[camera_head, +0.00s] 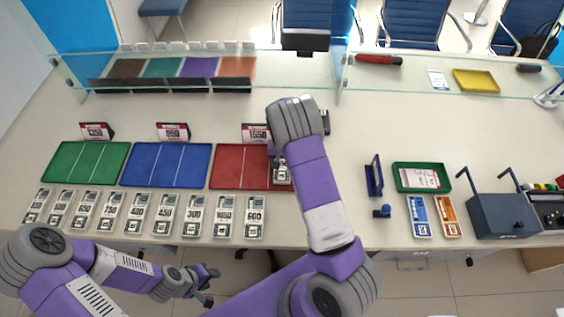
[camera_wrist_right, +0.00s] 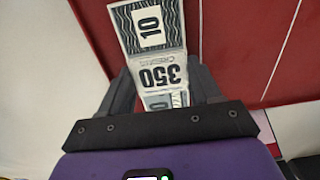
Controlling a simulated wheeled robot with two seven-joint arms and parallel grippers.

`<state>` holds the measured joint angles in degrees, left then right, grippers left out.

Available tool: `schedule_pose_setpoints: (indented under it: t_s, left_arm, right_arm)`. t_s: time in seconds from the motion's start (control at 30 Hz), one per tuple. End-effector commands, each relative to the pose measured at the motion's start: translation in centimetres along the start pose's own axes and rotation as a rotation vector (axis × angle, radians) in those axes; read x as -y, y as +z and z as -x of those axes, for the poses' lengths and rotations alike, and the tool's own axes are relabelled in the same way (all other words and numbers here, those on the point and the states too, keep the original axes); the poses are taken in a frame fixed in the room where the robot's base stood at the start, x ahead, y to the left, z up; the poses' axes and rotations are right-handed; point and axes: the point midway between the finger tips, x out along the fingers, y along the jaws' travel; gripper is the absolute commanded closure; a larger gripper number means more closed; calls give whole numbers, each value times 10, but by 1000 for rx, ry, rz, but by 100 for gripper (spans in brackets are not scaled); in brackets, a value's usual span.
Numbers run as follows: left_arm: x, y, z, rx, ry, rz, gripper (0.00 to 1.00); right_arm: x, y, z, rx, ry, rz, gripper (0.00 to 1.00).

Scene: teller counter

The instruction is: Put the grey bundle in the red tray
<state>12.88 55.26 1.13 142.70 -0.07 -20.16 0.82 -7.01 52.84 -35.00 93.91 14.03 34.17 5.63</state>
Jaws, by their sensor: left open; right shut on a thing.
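The grey bundle (camera_wrist_right: 152,40) has dark wavy stripes and a white band reading 350. My right gripper (camera_wrist_right: 165,90) is shut on it, with a finger on each side. In the head view the bundle (camera_head: 283,174) shows over the right part of the red tray (camera_head: 229,167), partly hidden by my right arm. I cannot tell if it touches the tray floor. The red tray (camera_wrist_right: 232,40) with its pale divider lines also fills much of the wrist view. My left gripper (camera_head: 208,285) is open and empty, low in front of the counter edge.
A blue tray (camera_head: 166,165) and a green tray (camera_head: 86,163) stand left of the red one. A row of several bundles (camera_head: 164,215) lies in front of them. A price-style sign (camera_head: 256,132) stands behind the red tray. Counter right of my arm is partly clear.

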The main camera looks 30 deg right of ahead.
Motion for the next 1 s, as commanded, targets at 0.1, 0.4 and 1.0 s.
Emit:
schedule_pose_setpoints:
  t_s: [0.1,0.4,1.0]
  left_arm:
    - [0,0,0,0,0,0,57]
    - [1,0,-2,0,0,0,57]
    - [-3,0,7,0,0,0,57]
  right_arm:
    - [0,0,1,0,0,1,74]
    - [0,0,-2,0,0,1,14]
    - [1,0,41,-3,-3,2,12]
